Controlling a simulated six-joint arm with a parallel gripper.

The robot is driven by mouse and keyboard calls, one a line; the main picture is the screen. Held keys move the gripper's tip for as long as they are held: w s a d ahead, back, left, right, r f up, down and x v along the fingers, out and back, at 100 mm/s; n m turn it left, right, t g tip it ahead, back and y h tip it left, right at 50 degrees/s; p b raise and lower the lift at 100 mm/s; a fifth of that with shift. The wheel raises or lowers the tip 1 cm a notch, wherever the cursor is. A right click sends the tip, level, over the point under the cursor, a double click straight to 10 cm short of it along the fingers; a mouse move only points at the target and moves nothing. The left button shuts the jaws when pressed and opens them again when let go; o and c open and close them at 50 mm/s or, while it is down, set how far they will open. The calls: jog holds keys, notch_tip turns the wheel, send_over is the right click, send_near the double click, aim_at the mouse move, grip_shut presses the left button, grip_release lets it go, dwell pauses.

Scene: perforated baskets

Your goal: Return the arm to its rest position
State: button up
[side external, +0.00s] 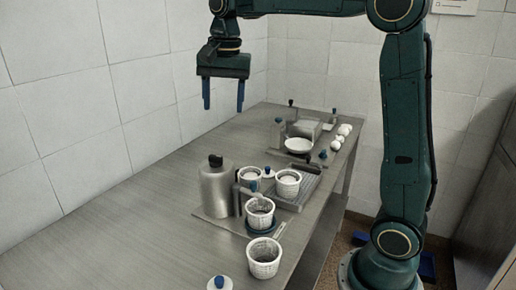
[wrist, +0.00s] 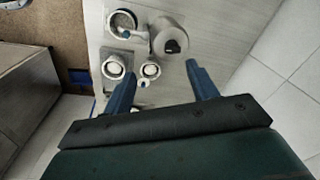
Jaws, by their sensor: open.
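My gripper (side external: 224,96) hangs high above the far left part of the steel table (side external: 130,235), pointing down. Its two blue fingers are apart, with nothing between them. In the wrist view the open fingers of my gripper (wrist: 160,90) also show empty, with the table far below. My dark green arm reaches over from its base at the right of the side view.
A steel canister (side external: 216,191) stands mid-table. White perforated baskets stand near it, one at the front (side external: 264,258) and one on the rack (side external: 288,184). A scale with a white bowl (side external: 298,146) and several white eggs are farther back. Tiled walls stand behind and left.

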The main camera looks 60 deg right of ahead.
jog(key=s+a+f+n+t, duration=0.2)
jog(key=s+f+n, duration=0.2)
jog(key=s, duration=0.7)
jog(key=s+a+f+n+t, duration=0.2)
jog(key=s+n, duration=0.6)
jog(key=s, duration=0.4)
notch_tip(320, 180, down, 2)
jog(key=shift+a+n, duration=0.4)
jog(key=shift+a, duration=0.4)
jog(key=shift+r, duration=0.1)
jog(key=c, duration=0.5)
jog(key=w+d+r+n+g, duration=0.1)
jog(key=w+r, duration=0.3)
jog(key=w, duration=0.3)
jog(key=w+d+r+g, duration=0.1)
jog(key=w+d+r, duration=0.1)
jog(key=w+r, duration=0.35)
jog(key=w+d+f+g, duration=0.1)
jog(key=w, duration=0.4)
jog(key=w+d+f+g, duration=0.1)
jog(key=w+d, duration=0.1)
jog(key=w, duration=0.3)
jog(key=w+d+f+n+g, duration=0.1)
jog(key=w+d+f, duration=0.1)
jog(key=w, duration=0.4)
jog(key=shift+f, duration=0.1)
